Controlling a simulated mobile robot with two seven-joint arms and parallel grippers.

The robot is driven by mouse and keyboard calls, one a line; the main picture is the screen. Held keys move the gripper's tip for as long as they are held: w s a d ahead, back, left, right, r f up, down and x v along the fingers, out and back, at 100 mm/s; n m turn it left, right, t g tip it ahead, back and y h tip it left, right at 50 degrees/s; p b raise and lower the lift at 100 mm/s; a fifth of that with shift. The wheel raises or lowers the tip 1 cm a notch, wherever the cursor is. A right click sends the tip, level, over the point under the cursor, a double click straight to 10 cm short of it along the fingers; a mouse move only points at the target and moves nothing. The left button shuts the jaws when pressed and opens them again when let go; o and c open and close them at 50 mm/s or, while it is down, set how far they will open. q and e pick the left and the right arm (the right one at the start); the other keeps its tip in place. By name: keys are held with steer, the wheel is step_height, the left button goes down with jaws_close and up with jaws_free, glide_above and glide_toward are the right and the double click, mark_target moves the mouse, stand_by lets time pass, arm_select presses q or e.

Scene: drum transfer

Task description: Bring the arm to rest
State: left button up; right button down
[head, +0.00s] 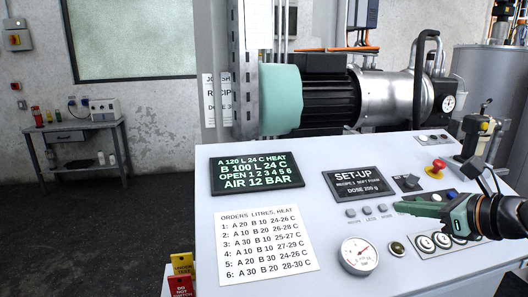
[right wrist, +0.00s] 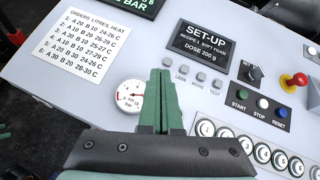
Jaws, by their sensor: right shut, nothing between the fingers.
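My right gripper (head: 402,207) is over the right part of the sloped white control panel (head: 292,176) in the head view. In the right wrist view its two green fingers (right wrist: 160,76) lie together, shut with nothing between them. I cannot tell from these views whether the fingertips touch the panel. The gauge also shows in the head view (head: 358,256).
The panel bears a green-lettered display (head: 257,173), a SET-UP display (head: 354,181), an orders sheet (head: 265,242) and a red emergency button (head: 437,167). A motor pump (head: 330,95) stands behind it. A side table (head: 75,135) stands far left, with open floor in front.

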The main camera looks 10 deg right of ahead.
steer(key=s+a+m+t+y, duration=0.3)
steer(key=a+m+t+y, duration=0.3)
steer(key=m, duration=0.5)
steer(key=s+d+f+m+g+h, duration=0.3)
steer(key=f+m+h, duration=0.5)
steer(key=f+m, duration=0.3)
steer(key=s+d+f+m+g+h, duration=0.2)
steer(key=s+d+f+m+h, duration=0.15)
steer(key=f+m+h, duration=0.75)
steer(key=s+a+f+m+g+y, duration=0.35)
steer(key=s+a+f+g, duration=0.2)
steer(key=s+a, duration=0.2)
steer(key=s+a+f+m+g+y, duration=0.3)
steer(key=s+a+f+g+y, duration=0.3)
steer(key=s, duration=0.3)
arm_select(q)
steer(key=shift+s+a+f+b, duration=0.1)
steer(key=shift+a+f+b, duration=0.25)
steer(key=shift+f, duration=0.2)
steer(key=shift+s+a+f+b, duration=0.1)
steer(key=shift+a+f+b, duration=0.25)
steer(key=shift+f, duration=0.15)
arm_select(e)
steer(key=w+a+f+t, duration=0.2)
steer(key=f+t, duration=0.1)
steer(key=f, duration=0.4)
steer(key=w+a+f+t+y, duration=0.1)
steer(key=w+a+f+t, duration=0.1)
steer(key=f+t, duration=0.2)
steer(key=shift+f, duration=1.45)
